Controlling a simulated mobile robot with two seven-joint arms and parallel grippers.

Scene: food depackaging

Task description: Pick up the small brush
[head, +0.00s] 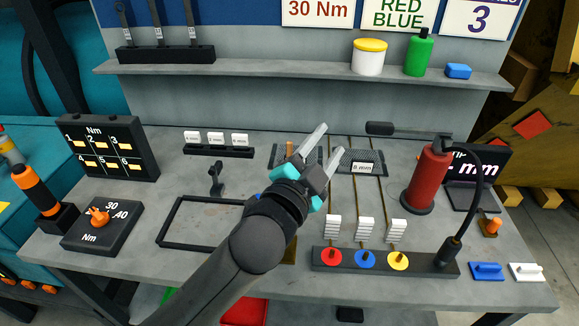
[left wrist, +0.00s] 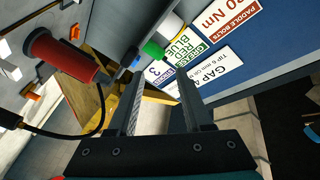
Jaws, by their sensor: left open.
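I cannot single out a small brush with certainty. Three thin brass rods with white ribbed blocks (head: 365,229) stand at a dark rack (head: 330,262) with red, blue and yellow discs. My left gripper (head: 333,138) is open and empty over the middle of the bench, its fingers pointing up and right. It hides part of a dark mesh mat and an orange-brown piece (head: 289,148). In the left wrist view its two fingers (left wrist: 160,92) are apart with nothing between them. My right gripper is not in view.
A red cylinder (head: 427,178) with a black hose stands on the grey bench (head: 190,265) at right; it also shows in the left wrist view (left wrist: 60,58). Blue (head: 487,271) and white (head: 526,271) blocks lie at front right. A shelf (head: 290,69) holds containers. A black frame (head: 163,222) lies left.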

